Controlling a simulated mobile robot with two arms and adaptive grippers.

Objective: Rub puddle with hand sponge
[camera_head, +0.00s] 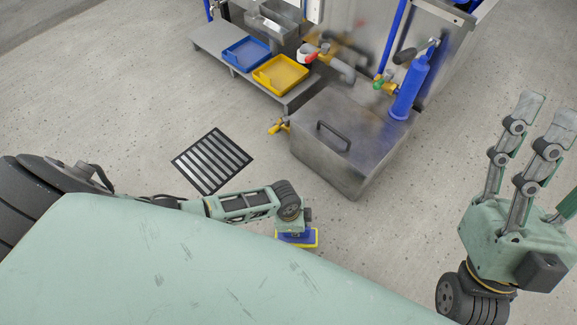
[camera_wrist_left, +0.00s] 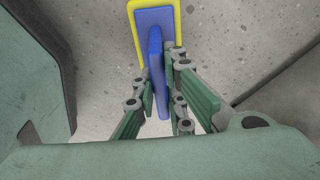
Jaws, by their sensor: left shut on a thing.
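The hand sponge has a blue back and handle and a yellow rim. It shows in the head view (camera_head: 313,238) just beyond my mint-green body and in the left wrist view (camera_wrist_left: 153,18). My left gripper (camera_head: 294,222) is above it, shut on its upright blue handle, with fingers on both sides in the wrist view (camera_wrist_left: 160,88). The sponge is at or close above the floor; contact is unclear. I cannot make out a puddle on the speckled grey floor. My right gripper (camera_head: 541,112) is empty, its fingers pointing up and spread apart.
A steel box (camera_head: 345,145) with a black handle stands beyond the sponge, a brass tap at its left. A black floor grate (camera_head: 212,161) lies to the left. Blue (camera_head: 248,54) and yellow (camera_head: 280,74) trays sit on a low shelf. Floor right of the box is clear.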

